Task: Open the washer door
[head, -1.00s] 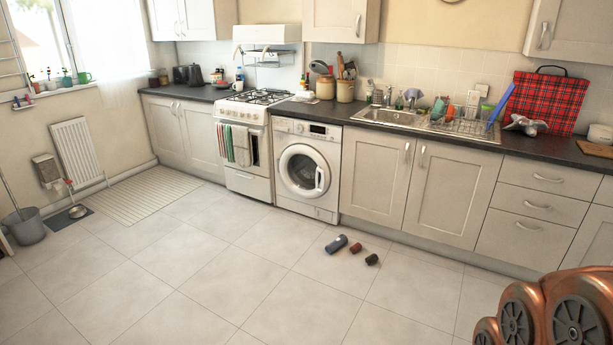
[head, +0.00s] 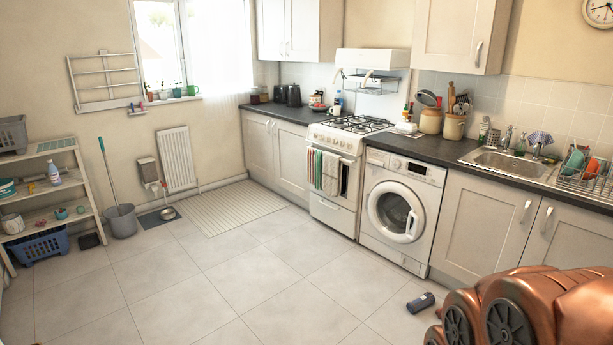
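The white washer (head: 400,205) stands under the dark counter, between the cooker and the beige cupboards. Its round door (head: 396,211) faces the room and looks shut. The door's handle (head: 411,222) is at the right side of the round glass. My copper-coloured arm fills the bottom right corner, in front of the cupboards. My gripper is not in view.
A dark bottle-like object (head: 421,302) lies on the floor in front of the washer. The cooker (head: 335,180) with towels stands left of it. A bucket (head: 122,220) and a shelf (head: 45,195) stand at the left. The tiled floor (head: 210,285) is mostly clear.

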